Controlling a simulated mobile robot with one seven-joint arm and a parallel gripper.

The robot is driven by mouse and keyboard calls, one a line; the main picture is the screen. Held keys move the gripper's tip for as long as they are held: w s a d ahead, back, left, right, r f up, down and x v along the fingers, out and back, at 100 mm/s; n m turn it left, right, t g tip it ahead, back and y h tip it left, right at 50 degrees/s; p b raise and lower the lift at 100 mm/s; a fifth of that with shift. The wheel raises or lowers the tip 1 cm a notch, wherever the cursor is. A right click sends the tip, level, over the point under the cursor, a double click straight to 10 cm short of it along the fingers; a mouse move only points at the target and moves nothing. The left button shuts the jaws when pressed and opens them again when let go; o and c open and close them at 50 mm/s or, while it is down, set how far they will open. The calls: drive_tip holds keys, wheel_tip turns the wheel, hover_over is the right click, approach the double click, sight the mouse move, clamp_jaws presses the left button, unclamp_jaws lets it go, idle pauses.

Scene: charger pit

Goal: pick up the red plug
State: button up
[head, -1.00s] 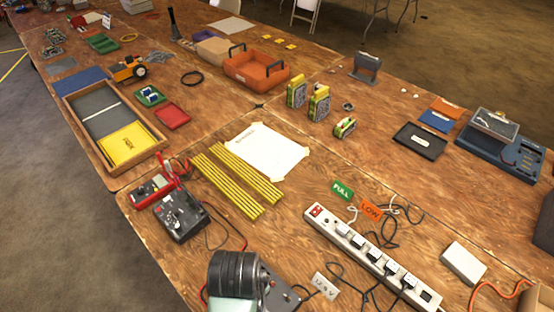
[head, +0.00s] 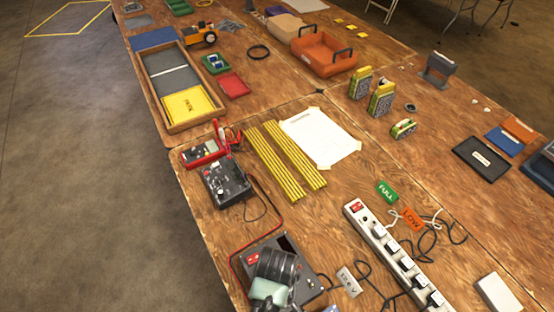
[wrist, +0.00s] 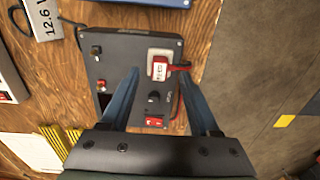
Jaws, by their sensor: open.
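The red plug (wrist: 160,70) sits on a pale square socket on a black panel box (wrist: 118,52) in the wrist view. It has a white label, and a red cable leaves it to the right. My gripper (wrist: 160,76) is open, with one blue finger on each side of the plug and nothing held. I cannot tell how far above the plug the fingertips are. In the head view the panel box (head: 310,283) stands near the table's front edge, and my arm hides the plug there.
A red rocker switch (wrist: 155,122) and a black knob are on the same box. A 12.6 V label (head: 348,281) and a white power strip (head: 392,258) lie to the right in the head view. A black meter box (head: 226,184) and yellow rods (head: 285,160) lie behind.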

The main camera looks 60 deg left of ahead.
drive_tip(key=shift+f, duration=1.15)
clamp_jaws()
